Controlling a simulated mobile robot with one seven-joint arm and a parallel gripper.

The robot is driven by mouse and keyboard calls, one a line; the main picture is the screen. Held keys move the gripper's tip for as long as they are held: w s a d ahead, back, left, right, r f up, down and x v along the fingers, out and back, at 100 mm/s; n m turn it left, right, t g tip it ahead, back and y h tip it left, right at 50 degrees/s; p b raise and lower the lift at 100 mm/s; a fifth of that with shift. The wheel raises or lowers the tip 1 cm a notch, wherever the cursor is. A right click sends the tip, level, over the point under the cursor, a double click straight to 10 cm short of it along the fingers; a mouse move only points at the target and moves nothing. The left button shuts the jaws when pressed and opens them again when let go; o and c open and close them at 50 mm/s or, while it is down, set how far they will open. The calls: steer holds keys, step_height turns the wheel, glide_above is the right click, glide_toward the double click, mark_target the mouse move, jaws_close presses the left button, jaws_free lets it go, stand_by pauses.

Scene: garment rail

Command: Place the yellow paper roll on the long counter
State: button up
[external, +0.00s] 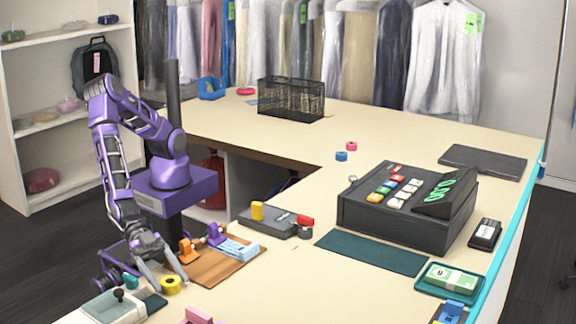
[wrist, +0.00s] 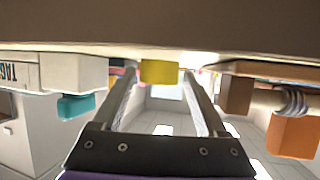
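The yellow paper roll (external: 171,285) sits on the long counter (external: 290,292), near its front left end. In the wrist view the roll (wrist: 159,71) is between the far ends of my two fingers, with a small gap on each side. My gripper (external: 167,272) is open and low, pointing down at the roll from the left. The wrist view (wrist: 160,85) is upside down, with the counter surface across the top. Whether the fingertips are level with the roll or short of it is hard to tell.
A wooden board (external: 218,264) with orange and purple clamp-like things lies just right of the roll. A tray (external: 125,304) with a teal item is to its left. A pink item (external: 200,316) is at the front edge. A dark green mat (external: 371,252) and cash register (external: 405,208) stand farther right.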

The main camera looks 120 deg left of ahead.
steer(key=shift+d+b, duration=0.15)
steer(key=shift+b, duration=0.25)
steer(key=p+v, duration=0.3)
steer(key=v, duration=1.4)
steer(key=shift+s+a+p, duration=0.2)
steer(key=shift+a+p, duration=0.05)
steer(key=shift+p, duration=0.05)
steer(key=c, duration=0.3)
steer(key=shift+c, duration=0.2)
steer(key=shift+f+b, duration=0.3)
steer(key=shift+b, duration=0.8)
